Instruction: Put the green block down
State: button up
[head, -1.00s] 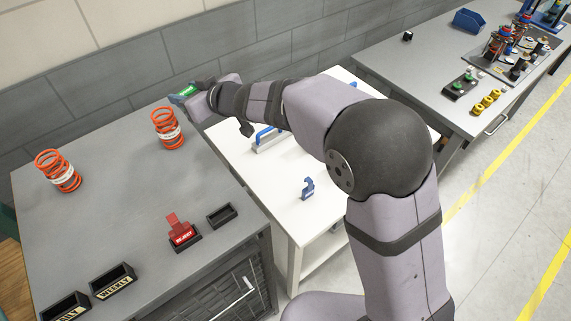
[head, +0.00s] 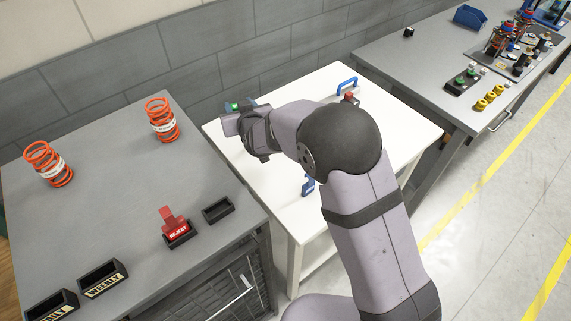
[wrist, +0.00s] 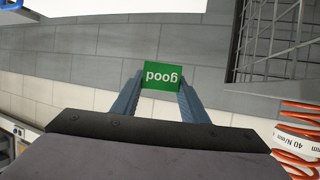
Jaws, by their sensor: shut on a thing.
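My gripper (wrist: 161,92) is shut on the green block (wrist: 161,76), which carries white lettering "GOOD" and appears upside down in the wrist view. Its blue fingers hold the block from both sides. In the head view my gripper (head: 244,107) is above the far left part of the white table (head: 340,82). Only a small bit of the green block (head: 235,106) shows there, and my wrist covers much of it. The gap between the block and the table is hard to judge.
The grey bench (head: 110,180) at left holds two orange springs (head: 162,120), a red "REJECT" block (head: 176,228) in a black holder, an empty black tray (head: 218,210) and a "WEEKLY" tray (head: 103,280). A blue handle (head: 347,85) and a blue bracket (head: 308,185) are on the white table.

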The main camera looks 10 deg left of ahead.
jog(key=w+d+f+m+t+h+b, duration=0.15)
jog(key=d+f+m+h, duration=0.4)
jog(key=d+f, duration=0.6)
jog(key=p, duration=0.2)
send_over(286, 163)
jog(key=shift+h, duration=0.25)
jog(key=shift+w+a+f, duration=0.15)
jog(key=shift+f, duration=2.6)
jog(key=shift+f, duration=0.1)
jog(key=shift+f+p, duration=0.5)
jog(key=shift+f, duration=1.5)
jog(key=shift+f, duration=0.1)
